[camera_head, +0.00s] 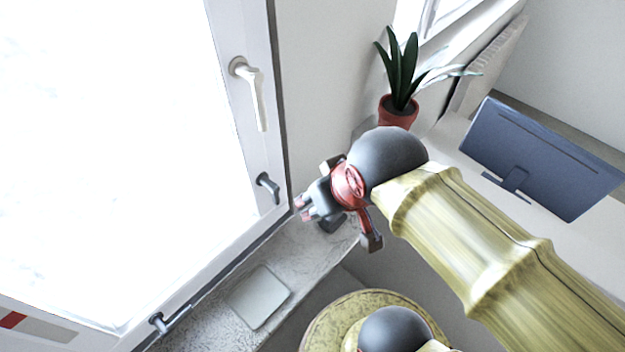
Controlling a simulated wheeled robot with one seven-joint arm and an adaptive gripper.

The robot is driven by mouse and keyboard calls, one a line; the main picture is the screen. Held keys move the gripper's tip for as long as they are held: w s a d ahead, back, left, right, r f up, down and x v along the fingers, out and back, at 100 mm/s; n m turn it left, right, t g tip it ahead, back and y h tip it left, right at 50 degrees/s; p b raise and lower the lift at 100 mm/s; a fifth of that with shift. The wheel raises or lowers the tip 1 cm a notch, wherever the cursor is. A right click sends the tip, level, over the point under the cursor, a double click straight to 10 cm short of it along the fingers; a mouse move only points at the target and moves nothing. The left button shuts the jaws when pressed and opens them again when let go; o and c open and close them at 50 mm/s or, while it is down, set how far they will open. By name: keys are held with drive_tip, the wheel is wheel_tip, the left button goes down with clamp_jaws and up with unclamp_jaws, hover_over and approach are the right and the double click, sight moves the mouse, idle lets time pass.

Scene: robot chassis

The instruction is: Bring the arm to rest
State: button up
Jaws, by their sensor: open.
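My arm (480,240) reaches in from the lower right of the head view. It has a yellow-green, bamboo-like link and a dark round joint (388,160) at its far end. My gripper (307,206) is beyond that joint, in red, grey and black, and points left toward the window. Its fingers are small in the picture, and I see nothing between them. It appears above the grey window sill; I cannot tell how high.
A white-framed window (258,130) with a handle (248,88) is at left. A flat pale square (259,297) lies on the sill (215,290). Behind my arm are a potted plant (398,108) and a dark blue monitor (540,158) on a white desk.

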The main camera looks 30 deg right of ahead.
wheel_tip(320, 180, down, 9)
drive_tip(key=b, duration=0.8)
drive_tip(key=shift+b, duration=0.35)
